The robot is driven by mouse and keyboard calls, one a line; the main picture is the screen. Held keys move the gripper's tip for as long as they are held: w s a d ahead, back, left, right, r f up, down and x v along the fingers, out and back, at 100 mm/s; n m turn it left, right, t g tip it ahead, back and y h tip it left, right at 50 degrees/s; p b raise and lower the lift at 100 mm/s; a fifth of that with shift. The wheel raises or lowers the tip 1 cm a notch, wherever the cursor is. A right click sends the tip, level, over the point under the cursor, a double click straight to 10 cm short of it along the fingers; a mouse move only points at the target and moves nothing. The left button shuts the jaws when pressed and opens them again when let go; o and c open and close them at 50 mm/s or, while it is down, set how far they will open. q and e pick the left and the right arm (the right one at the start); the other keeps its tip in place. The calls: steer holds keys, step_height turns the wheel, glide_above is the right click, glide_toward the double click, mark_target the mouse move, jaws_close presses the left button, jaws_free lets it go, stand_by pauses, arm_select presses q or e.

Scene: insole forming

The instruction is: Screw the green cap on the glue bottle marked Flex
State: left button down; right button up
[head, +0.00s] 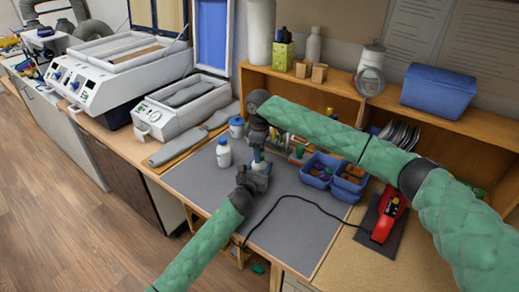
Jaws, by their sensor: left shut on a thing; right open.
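My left gripper (257,172) is low over the grey mat and shut on a pale bottle (258,156), mostly hidden by the grippers. No label on it can be read. My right gripper (258,145) is open, pointing down directly above the held bottle; whether it touches the bottle cannot be told. A white bottle with a blue cap (223,154) stands to the left on the mat, and a similar one (236,127) stands behind it. I cannot make out a green cap on the bottle; the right gripper hides its top.
Blue bins (319,181) with small coloured parts stand right of the grippers. A red tool (388,214) lies further right, its black cable crossing the grey mat (300,238). Grey insole shapes (178,147) lie at the left. A wooden shelf (318,86) stands behind.

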steer(key=c, duration=1)
steer(key=o, duration=1.2)
steer(key=shift+c, duration=0.2)
steer(key=shift+r, duration=0.15)
step_height(320, 180, up, 12)
steer(key=shift+f, duration=0.2)
arm_select(q)
steer(key=c, duration=0.5)
jaws_free()
